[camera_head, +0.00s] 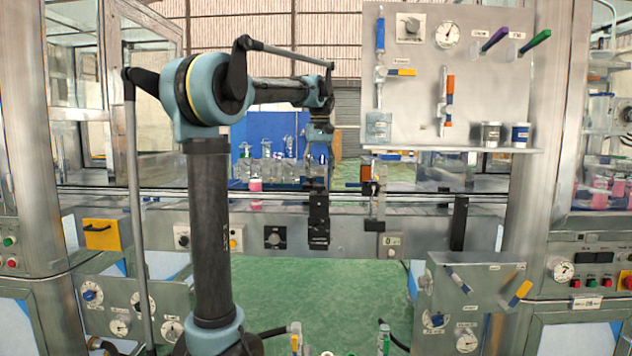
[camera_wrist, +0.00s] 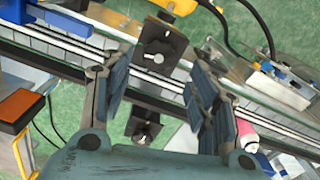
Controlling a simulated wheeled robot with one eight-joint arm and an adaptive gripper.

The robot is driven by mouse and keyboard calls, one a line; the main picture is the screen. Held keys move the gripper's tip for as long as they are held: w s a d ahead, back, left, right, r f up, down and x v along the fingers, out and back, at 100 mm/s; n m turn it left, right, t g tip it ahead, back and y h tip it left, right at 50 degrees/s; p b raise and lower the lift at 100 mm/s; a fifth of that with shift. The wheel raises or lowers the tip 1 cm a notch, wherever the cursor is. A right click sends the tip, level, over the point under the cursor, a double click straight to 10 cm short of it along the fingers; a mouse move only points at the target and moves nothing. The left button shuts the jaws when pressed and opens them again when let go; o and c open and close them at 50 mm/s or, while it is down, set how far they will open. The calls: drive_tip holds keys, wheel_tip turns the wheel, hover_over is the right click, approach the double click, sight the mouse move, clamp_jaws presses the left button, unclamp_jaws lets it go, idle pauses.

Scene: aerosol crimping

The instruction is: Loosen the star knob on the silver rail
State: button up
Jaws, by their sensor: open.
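The silver rail (camera_head: 400,196) runs left to right across the middle of the machine in the head view. It crosses the wrist view diagonally (camera_wrist: 80,42). A black clamp (camera_head: 319,220) is mounted at the rail below my gripper, and it shows between my fingers in the wrist view (camera_wrist: 160,45). I cannot clearly make out a star shape on its dark parts. My gripper (camera_head: 319,158) points down above the rail and clamp. In the wrist view my gripper (camera_wrist: 158,80) has its fingers wide apart, one each side of the clamp, with nothing held.
An orange-topped block (camera_wrist: 18,108) lies left in the wrist view. A pink item (camera_wrist: 245,132) is by the right finger. Clear bottles (camera_head: 270,168) stand behind the rail. A valve panel (camera_head: 450,90) rises right of my arm. Green floor (camera_head: 300,290) is open below.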

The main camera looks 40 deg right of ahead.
wheel_tip(320, 180, up, 8)
drive_tip(key=shift+f, duration=0.15)
drive_tip(key=shift+w, duration=0.1)
